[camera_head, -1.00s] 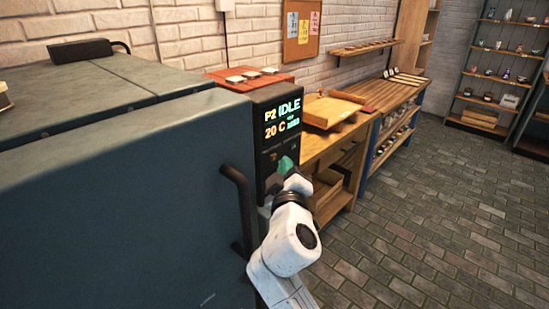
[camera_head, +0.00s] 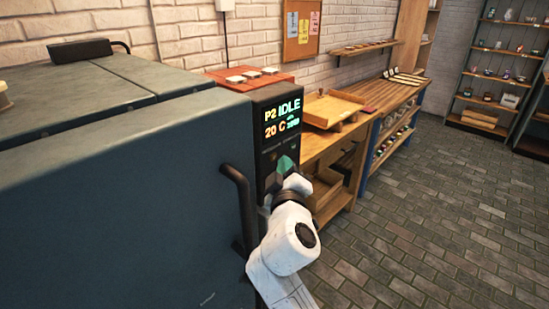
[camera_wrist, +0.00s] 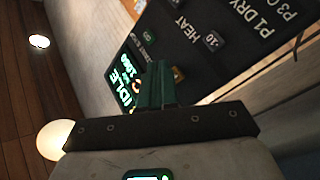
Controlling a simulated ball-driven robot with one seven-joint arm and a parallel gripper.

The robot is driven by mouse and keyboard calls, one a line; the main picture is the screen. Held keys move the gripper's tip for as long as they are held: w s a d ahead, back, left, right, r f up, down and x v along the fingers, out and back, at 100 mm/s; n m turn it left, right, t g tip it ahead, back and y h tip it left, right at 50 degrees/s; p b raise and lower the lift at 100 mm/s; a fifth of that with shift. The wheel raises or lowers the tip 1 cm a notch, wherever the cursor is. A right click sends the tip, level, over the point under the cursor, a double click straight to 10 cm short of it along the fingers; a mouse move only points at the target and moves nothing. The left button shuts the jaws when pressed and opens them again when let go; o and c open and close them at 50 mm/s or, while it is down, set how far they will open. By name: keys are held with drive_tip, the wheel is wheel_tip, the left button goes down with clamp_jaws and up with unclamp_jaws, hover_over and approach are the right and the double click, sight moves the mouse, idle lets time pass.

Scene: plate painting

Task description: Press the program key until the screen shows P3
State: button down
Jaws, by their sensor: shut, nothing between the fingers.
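The control panel (camera_head: 266,160) stands on the kiln's right side. Its screen (camera_head: 282,117) reads P2 IDLE and 20 C in the head view; the screen also shows, turned sideways, in the wrist view (camera_wrist: 125,75). My gripper (camera_head: 286,163) is shut and empty, with its green fingers close in front of the panel below the screen. In the wrist view the fingertips (camera_wrist: 158,66) overlap the key area, beside a partly hidden orange key (camera_wrist: 179,74). I cannot tell whether they touch a key, nor which key is the program key.
The dark kiln (camera_head: 110,200) with its vertical handle (camera_head: 240,205) is left of my arm. A wooden bench (camera_head: 325,150) with a tray (camera_head: 332,108) stands behind the panel. The wrist view shows printed labels, including HEAT and P1 DRY. Brick floor (camera_head: 430,220) is clear at right.

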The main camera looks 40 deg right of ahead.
drive_tip(key=shift+w, duration=0.35)
drive_tip(key=shift+w+b, duration=0.3)
drive_tip(key=shift+w, duration=0.05)
idle(0.6)
drive_tip(key=shift+s, duration=0.8)
drive_tip(key=shift+s, duration=0.1)
drive_tip(key=shift+s+p, duration=0.35)
drive_tip(key=shift+s, duration=2.05)
